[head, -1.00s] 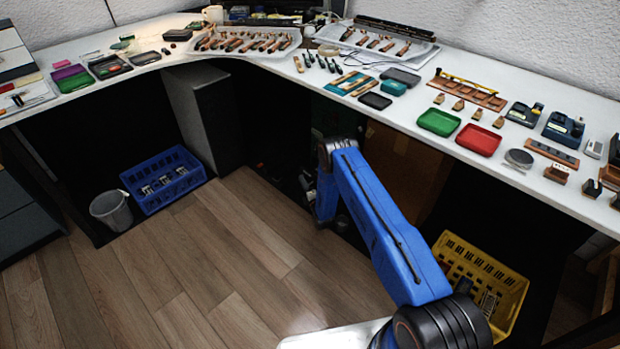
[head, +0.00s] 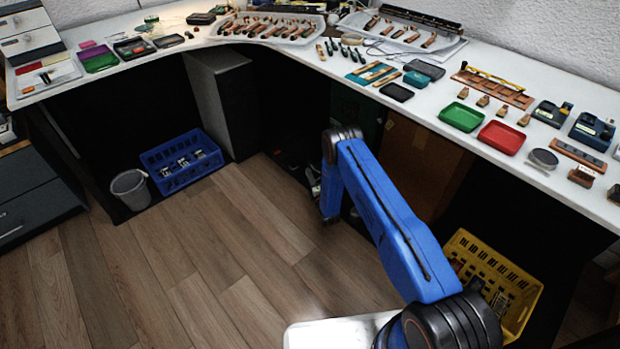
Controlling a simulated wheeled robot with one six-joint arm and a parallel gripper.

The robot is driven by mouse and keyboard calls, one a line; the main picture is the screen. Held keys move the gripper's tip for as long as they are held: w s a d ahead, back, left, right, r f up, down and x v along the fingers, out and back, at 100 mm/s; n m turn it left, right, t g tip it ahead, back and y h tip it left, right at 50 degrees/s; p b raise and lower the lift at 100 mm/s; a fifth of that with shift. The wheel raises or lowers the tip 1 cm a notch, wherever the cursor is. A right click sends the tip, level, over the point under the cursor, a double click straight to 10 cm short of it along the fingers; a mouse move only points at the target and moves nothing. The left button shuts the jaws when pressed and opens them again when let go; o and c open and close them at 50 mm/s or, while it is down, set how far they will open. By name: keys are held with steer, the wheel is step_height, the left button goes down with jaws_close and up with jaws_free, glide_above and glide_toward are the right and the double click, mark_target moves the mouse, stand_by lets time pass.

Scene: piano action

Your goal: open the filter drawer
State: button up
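A dark grey drawer cabinet (head: 38,196) stands on the floor at the left edge, with drawer fronts and a light handle low down. A small white and grey drawer unit (head: 28,32) stands on the bench at the far left. I cannot tell which of these holds the filter drawer; no label is readable. The drawers that show look shut. My blue arm reaches up from the bottom right and bends down near the middle, well right of both units. My gripper is not visible; the forearm's lower end is lost against the dark space under the bench.
A blue crate (head: 181,165) and a grey bin (head: 130,189) stand on the floor near the cabinet. A yellow crate (head: 517,292) is at the right. The white L-shaped bench (head: 310,75) carries trays and tools. The wooden floor (head: 190,270) in the middle is clear.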

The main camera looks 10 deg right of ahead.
steer(key=shift+s+f, duration=0.1)
steer(key=shift+f, duration=0.05)
steer(key=v, duration=1.7)
steer(key=shift+s, duration=0.2)
